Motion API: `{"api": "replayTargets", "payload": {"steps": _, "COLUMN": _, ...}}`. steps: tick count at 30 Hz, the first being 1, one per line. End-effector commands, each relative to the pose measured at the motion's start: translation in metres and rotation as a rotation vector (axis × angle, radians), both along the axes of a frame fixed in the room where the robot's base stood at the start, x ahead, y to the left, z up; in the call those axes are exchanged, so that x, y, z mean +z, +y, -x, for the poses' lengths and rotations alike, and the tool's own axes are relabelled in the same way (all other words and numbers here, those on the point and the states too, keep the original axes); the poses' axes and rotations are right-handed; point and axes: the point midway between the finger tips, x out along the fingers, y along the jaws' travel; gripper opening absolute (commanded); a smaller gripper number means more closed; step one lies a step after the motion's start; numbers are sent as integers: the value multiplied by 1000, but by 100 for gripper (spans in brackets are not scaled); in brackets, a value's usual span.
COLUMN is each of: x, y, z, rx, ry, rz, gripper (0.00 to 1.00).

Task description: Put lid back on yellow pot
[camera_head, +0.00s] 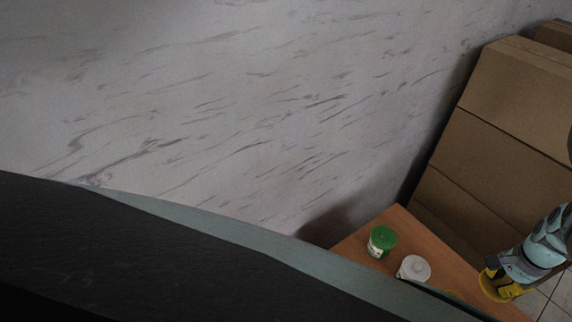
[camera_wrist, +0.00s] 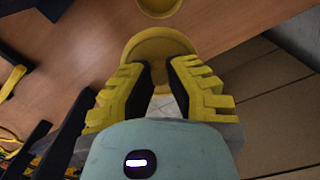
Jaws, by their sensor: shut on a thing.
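My gripper (camera_wrist: 159,72) is shut on the yellow lid (camera_wrist: 158,46), a round yellow piece at the fingertips in the wrist view. In the head view my gripper (camera_head: 498,270) and the yellow lid (camera_head: 492,287) are at the lower right, by the table's right edge. Another round yellow thing, apparently the yellow pot (camera_wrist: 160,7), is cut off by the top edge of the wrist view, apart from the lid. In the head view only a small yellow sliver (camera_head: 454,294) shows near the white pot, mostly hidden behind a dark edge.
The wooden table (camera_head: 353,245) also holds a green pot (camera_head: 382,241) and a white lidded pot (camera_head: 415,268). Cardboard boxes (camera_head: 500,130) stand behind it at the right. Tiled floor (camera_head: 550,290) shows beyond the table. A marbled wall (camera_head: 250,110) fills the back.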

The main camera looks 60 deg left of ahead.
Motion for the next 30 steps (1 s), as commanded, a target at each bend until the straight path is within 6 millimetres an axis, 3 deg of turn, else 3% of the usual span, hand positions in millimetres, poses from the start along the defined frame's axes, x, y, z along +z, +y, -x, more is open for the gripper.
{"api": "replayTargets", "payload": {"steps": 3, "x": -22, "y": 18, "z": 29, "rx": 17, "ry": 9, "rz": -1, "gripper": 0}}
{"api": "replayTargets", "payload": {"steps": 9, "x": -36, "y": 29, "z": 47, "rx": 22, "ry": -1, "rz": 1, "gripper": 0}}
{"api": "replayTargets", "payload": {"steps": 17, "x": -47, "y": 30, "z": 48, "rx": 20, "ry": -4, "rz": 2, "gripper": 0}}
{"api": "replayTargets", "payload": {"steps": 30, "x": -85, "y": 29, "z": 48, "rx": 18, "ry": -2, "rz": 2, "gripper": 0}}
